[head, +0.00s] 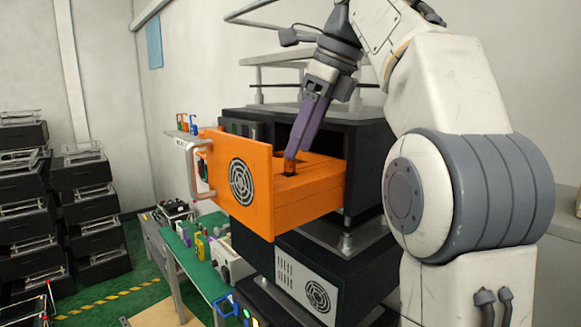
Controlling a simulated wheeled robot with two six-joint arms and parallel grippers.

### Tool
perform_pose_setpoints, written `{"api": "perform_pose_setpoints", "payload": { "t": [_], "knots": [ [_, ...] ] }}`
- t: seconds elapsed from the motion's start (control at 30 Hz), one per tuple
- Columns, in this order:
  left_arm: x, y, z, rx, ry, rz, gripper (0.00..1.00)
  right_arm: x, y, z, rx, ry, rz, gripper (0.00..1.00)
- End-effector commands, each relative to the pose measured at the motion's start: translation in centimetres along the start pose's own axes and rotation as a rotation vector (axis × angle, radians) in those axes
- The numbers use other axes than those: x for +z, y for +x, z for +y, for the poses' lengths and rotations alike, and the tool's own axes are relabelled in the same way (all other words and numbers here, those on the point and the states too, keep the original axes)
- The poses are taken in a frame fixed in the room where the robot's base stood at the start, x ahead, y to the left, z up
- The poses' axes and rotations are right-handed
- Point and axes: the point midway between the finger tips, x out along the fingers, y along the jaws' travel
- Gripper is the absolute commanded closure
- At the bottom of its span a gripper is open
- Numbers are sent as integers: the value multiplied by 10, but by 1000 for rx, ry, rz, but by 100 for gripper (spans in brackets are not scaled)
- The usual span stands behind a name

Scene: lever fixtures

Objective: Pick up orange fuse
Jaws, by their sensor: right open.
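An orange drawer (268,196) with a round black grille and a metal handle stands pulled out of a black cabinet (364,165). My right gripper (291,163), with purple fingers, reaches down from above into the open drawer. Its jaws are open. A small dark, reddish piece (289,172) shows at the fingertips inside the drawer; I cannot tell for sure whether it is the orange fuse, or whether the fingers touch it. The fingers and the drawer's front and side walls hide part of it. My left gripper is not in view.
A green-topped bench (197,268) left of the cabinet holds small coloured pieces, including a yellow-green one (200,245). A grey unit with a fan grille (308,279) sits below the drawer. Stacked black crates (84,208) stand at the far left. Green floor lies between.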

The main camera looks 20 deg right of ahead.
Motion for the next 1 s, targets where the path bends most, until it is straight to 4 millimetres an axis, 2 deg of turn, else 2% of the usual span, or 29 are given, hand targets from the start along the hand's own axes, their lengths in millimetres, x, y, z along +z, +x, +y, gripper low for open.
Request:
{"api": "perform_pose_setpoints", "payload": {
  "t": [0.03, 0.07, 0.13, 0.3, 0.63, 0.67, 0.7, 0.77, 0.8, 1.0],
  "knots": [
    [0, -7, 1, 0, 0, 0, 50, 13, 2, 1, 3, -5, 1, 43],
    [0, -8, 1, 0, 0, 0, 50, 17, 4, 1, 3, -5, 2, 43],
    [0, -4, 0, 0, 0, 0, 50, 12, 16, 1, 2, 1, 2, 43],
    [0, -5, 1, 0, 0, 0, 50, 12, 30, 0, 0, 2, 1, 43],
    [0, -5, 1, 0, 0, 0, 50, 11, 34, 0, -2, 1, 0, 43],
    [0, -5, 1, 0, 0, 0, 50, 11, 34, 0, -2, 1, 0, 47],
    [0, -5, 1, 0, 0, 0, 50, 11, 34, 0, -2, 1, 0, 62],
    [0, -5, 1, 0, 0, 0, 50, 11, 34, 0, -2, 1, 0, 85],
    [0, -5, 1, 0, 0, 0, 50, 11, 34, 0, -2, 1, 0, 100],
    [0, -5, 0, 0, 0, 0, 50, 11, 34, 0, -2, 1, 0, 100]
  ]
}}
